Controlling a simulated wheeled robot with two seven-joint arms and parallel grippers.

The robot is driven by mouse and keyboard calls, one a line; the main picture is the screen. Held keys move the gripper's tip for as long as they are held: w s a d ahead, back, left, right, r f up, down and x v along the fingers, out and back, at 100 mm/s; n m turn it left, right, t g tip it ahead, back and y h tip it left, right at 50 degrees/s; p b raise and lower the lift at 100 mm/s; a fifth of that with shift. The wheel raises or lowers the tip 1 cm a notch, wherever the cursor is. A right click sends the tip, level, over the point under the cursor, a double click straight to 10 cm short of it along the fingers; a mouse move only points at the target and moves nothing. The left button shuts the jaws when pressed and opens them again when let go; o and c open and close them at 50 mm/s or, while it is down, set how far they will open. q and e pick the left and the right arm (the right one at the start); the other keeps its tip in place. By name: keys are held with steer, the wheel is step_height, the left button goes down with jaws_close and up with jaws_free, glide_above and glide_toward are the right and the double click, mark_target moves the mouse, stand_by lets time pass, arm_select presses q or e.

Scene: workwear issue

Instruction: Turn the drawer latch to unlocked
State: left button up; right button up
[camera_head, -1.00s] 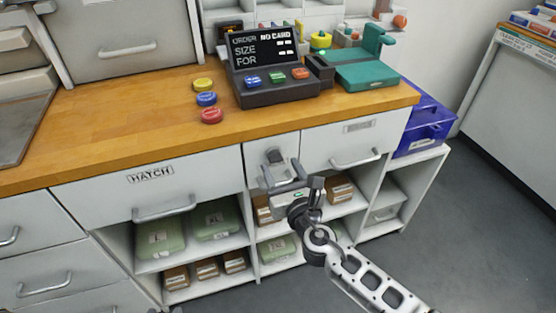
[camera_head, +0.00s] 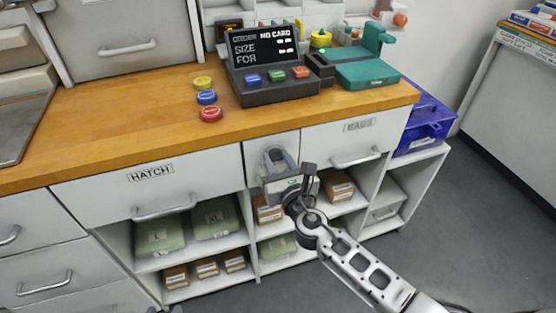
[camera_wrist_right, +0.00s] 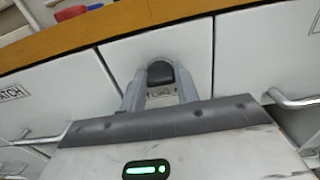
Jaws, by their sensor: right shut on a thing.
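The drawer latch is a dark knob on a narrow grey panel (camera_head: 257,163) between the HATCH drawer (camera_head: 152,188) and the BAGS drawer (camera_head: 345,138). In the right wrist view the dark knob (camera_wrist_right: 160,72) sits between the two fingers. My right gripper (camera_head: 279,155) reaches up to the panel, and its fingers are shut on the knob, one on each side. Part of a printed label (camera_wrist_right: 161,93) shows below the knob between the fingers, too small to read surely. The latch's turn angle is hard to tell.
Bar handles (camera_head: 165,211) stick out from the drawers on both sides of the panel. Open shelves below hold green packs (camera_head: 162,234) and brown boxes (camera_head: 205,267). The wooden counter (camera_head: 130,120) above carries a dark order terminal (camera_head: 275,92) and coloured discs (camera_head: 208,98).

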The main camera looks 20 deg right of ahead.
arm_select(q)
steer(key=shift+f, duration=0.2)
arm_select(e)
steer(key=shift+f+m+b, duration=0.1)
steer(key=shift+m+b, duration=0.35)
steer(key=shift+m, duration=0.35)
steer(key=shift+d+m+b, duration=0.1)
steer(key=shift+m+b, duration=0.25)
steer(key=shift+m, duration=0.55)
steer(key=m+b, duration=0.1)
steer(key=m, duration=0.1)
steer(key=shift+m, duration=0.4)
steer(key=m+b, duration=0.1)
steer(key=m, duration=0.1)
steer(key=shift+m, duration=0.3)
steer(key=m+b, duration=0.1)
steer(key=m, duration=0.4)
steer(key=shift+d+f, duration=0.1)
arm_select(q)
steer(key=shift+w+d+f+t+h, duration=0.1)
steer(key=shift+d+f+t+h, duration=0.25)
steer(key=shift+f, duration=0.35)
arm_select(e)
steer(key=shift+m, duration=2)
arm_select(q)
steer(key=shift+f, duration=0.1)
